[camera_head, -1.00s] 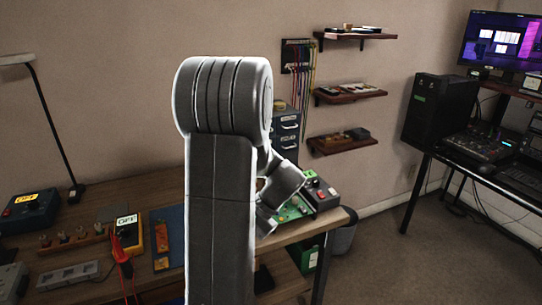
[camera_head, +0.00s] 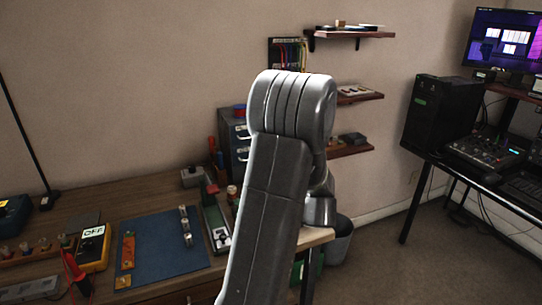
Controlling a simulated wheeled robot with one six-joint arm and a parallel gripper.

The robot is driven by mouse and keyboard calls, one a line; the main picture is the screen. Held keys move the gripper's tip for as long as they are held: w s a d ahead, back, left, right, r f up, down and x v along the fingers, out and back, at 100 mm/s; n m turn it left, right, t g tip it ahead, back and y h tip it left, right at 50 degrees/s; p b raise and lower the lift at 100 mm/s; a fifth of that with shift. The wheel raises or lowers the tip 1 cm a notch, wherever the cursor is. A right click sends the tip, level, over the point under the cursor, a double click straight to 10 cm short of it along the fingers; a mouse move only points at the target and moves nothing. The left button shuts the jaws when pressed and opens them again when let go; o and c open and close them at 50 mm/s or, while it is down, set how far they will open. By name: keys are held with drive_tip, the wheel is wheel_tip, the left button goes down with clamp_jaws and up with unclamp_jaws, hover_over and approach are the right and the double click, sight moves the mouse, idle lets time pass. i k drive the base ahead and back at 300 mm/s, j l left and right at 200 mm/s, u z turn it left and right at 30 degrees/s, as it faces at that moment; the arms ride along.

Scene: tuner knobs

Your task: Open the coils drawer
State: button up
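A dark grey-blue drawer cabinet (camera_head: 228,142) stands at the back of the workbench, partly hidden behind my arm. Drawer fronts with pale handles show on its visible left part, and they look shut. I cannot read a label that tells which drawer is the coils drawer. My arm rises across the middle of the view and bends down on its right side, in front of the cabinet's right part. My gripper is hidden behind the arm, so its fingers and its distance from the cabinet do not show.
The workbench (camera_head: 75,208) holds a blue mat (camera_head: 160,255), a yellow meter (camera_head: 94,248) marked OFF, red leads and several small parts. Wall shelves (camera_head: 350,33) hang at the back right. A bin (camera_head: 338,242) stands beyond the bench's right end. Open floor lies further right.

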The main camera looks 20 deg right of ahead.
sight(241, 154)
drive_tip(key=i+l+z, duration=0.2)
drive_tip(key=i+l, duration=0.45)
drive_tip(key=i, duration=0.15)
